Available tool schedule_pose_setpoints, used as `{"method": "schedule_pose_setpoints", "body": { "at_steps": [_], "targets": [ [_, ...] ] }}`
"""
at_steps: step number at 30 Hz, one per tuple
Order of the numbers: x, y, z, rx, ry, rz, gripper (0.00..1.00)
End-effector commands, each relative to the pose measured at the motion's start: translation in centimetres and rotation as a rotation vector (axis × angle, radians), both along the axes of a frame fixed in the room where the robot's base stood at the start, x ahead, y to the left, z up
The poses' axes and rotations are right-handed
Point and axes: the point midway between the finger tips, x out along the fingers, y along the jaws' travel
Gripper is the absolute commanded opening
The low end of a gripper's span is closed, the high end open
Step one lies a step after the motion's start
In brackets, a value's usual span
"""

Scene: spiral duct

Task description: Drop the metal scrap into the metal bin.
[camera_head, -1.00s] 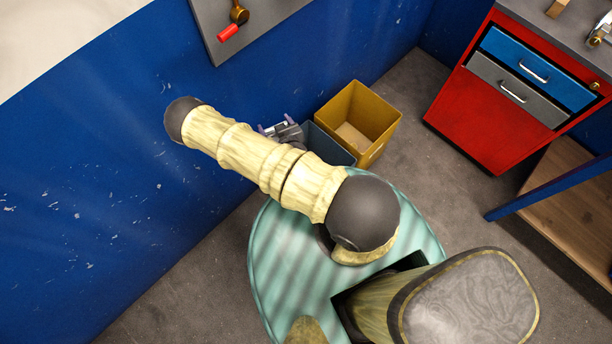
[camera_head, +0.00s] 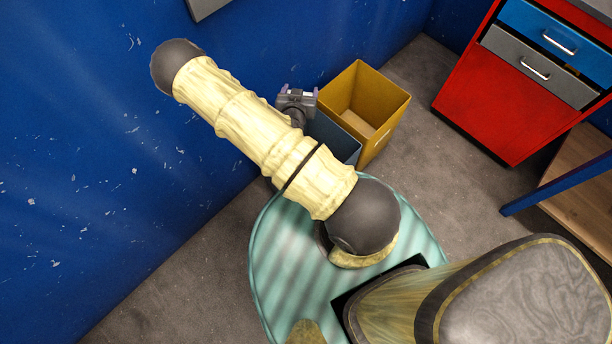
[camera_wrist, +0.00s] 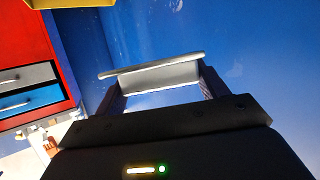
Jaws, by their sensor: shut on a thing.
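The metal scrap (camera_wrist: 160,78) is a pale grey bar-like piece, seen in the wrist view lying across my gripper's two fingers. My gripper (camera_head: 298,94) is shut on it, above the back left edge of the blue-grey bin in the head view. The blue-grey bin (camera_head: 338,139) stands on the floor, partly hidden by my arm and gripper, so I cannot see its inside. A yellow bin (camera_head: 386,105) stands against its right side, open at the top.
A blue scuffed wall (camera_head: 90,150) runs along the left and behind the bins. A red cabinet (camera_head: 500,105) with blue and grey drawers stands at right, beside a blue-legged wooden shelf (camera_head: 585,195). Grey floor (camera_head: 440,160) is clear between bins and cabinet.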

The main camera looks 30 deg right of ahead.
Motion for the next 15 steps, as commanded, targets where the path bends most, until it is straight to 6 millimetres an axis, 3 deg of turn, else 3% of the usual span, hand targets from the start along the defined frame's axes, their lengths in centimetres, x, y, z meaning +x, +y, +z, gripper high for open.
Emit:
{"method": "schedule_pose_setpoints", "body": {
  "at_steps": [1, 15],
  "targets": [
    [0.0, -0.5, -1.7, 0.003, -0.006, -0.044, 0.49],
    [-2.1, -4.1, -9.2, 0.003, -0.003, -0.445, 0.49]
  ]
}}
